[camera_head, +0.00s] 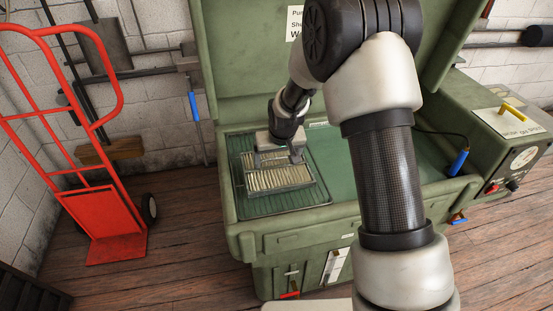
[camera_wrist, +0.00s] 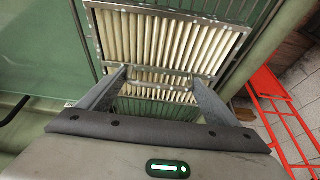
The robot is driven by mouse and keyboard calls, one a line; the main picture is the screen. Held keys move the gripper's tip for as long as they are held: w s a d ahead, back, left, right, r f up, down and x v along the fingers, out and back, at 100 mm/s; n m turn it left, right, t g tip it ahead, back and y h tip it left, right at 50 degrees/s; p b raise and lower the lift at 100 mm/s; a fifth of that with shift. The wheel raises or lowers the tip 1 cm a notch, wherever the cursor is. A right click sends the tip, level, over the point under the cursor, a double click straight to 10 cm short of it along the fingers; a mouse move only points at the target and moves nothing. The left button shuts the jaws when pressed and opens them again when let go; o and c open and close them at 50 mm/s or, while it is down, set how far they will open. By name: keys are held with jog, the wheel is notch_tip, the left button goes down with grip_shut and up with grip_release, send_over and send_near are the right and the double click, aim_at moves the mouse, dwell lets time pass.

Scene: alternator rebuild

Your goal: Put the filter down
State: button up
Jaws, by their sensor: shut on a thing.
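The filter (camera_head: 282,178) is a rectangular metal-framed panel with cream pleats, at the left of the green bench's top in the head view. It fills the upper middle of the wrist view (camera_wrist: 160,38). My gripper (camera_head: 279,156) is above it, shut on it. In the wrist view my gripper's two fingers (camera_wrist: 158,75) reach the metal bar across the filter, with a gap between the fingertips. The filter is level over a ribbed green surface (camera_head: 315,198). I cannot tell whether it touches that surface.
The green bench (camera_head: 300,240) has a raised back panel and a clear flat area right of the ribbed surface. My arm hides part of it. A blue-handled tool (camera_head: 458,162) and a green meter box (camera_head: 518,150) are at right. A red hand truck (camera_head: 103,210) stands left.

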jog(key=shift+f, duration=0.1)
jog(key=shift+f, duration=0.2)
jog(key=o, duration=1.5)
jog(key=shift+o, duration=0.2)
jog(key=shift+r, duration=0.55)
jog(key=s+d+r+m, duration=0.1)
jog(key=s+d+r, duration=0.3)
jog(key=s+r, duration=0.6)
jog(key=s+d+r, duration=0.4)
jog(key=s+r, duration=0.2)
jog(key=r, duration=0.7)
jog(key=s+d+r, duration=0.2)
jog(key=s, duration=0.6)
jog(key=s+d+r+m+t, duration=0.1)
jog(key=s+d, duration=0.1)
jog(key=s, duration=0.7)
jog(key=shift+r+h, duration=0.4)
